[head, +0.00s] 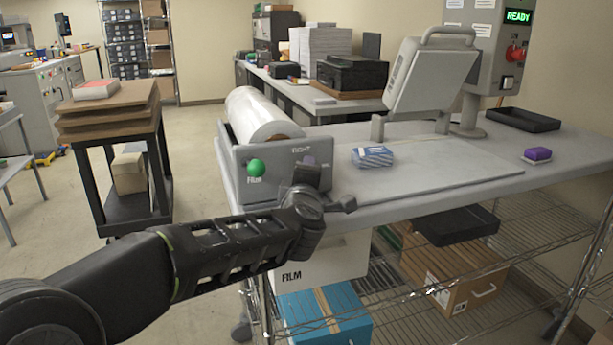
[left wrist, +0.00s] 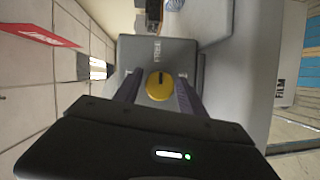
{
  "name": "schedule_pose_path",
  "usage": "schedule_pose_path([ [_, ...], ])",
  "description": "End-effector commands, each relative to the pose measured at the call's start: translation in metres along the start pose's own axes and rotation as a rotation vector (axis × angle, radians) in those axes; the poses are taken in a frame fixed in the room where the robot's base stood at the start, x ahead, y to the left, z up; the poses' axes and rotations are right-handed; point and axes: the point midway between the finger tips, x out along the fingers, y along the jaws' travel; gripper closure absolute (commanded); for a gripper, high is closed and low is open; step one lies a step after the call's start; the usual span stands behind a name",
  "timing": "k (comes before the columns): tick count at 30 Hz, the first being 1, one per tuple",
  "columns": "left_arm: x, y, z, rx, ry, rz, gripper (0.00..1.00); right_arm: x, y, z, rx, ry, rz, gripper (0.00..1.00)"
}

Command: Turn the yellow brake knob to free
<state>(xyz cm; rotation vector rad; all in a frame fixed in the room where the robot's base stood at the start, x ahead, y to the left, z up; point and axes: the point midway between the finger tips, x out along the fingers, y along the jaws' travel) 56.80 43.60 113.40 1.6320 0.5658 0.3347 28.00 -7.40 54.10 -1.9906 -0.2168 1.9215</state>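The yellow brake knob (left wrist: 160,86) shows in the left wrist view, round, on the grey front panel (left wrist: 180,55) of the film roll holder. A short dark mark on the knob lies on its side toward the printed word FREE. My left gripper (left wrist: 159,84) has one finger on each side of the knob, with a small gap visible, so it looks open around it. In the head view my left gripper (head: 308,172) is in front of the panel's right part and hides the knob. My right gripper is in neither view.
A blue-white packet (head: 372,157) lies on the grey table (head: 450,185). A cart with boards (head: 108,110) stands at left.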

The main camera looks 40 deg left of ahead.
Motion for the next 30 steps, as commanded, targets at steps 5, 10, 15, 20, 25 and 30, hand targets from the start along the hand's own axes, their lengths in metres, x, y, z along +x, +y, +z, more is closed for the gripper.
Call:
schedule_pose_path([
  [5,0.0,0.001,0.0,-0.001,0.001,0.001,0.44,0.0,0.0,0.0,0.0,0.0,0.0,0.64],
  [10,-0.001,0.001,0.0,-0.001,0.001,0.002,0.44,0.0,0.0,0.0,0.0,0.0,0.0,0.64],
  [15,-0.012,0.002,0.0,-0.003,0.0,0.003,0.44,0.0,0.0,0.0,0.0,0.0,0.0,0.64],
  [20,-0.037,0.002,-0.001,-0.002,0.0,0.004,0.44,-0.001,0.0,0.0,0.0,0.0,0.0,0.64],
  [25,-0.065,0.002,0.0,-0.002,0.0,0.004,0.44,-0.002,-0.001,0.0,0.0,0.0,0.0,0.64],
  [30,-0.078,0.001,0.0,0.0,0.0,0.001,0.44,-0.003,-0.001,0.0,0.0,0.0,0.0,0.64],
])
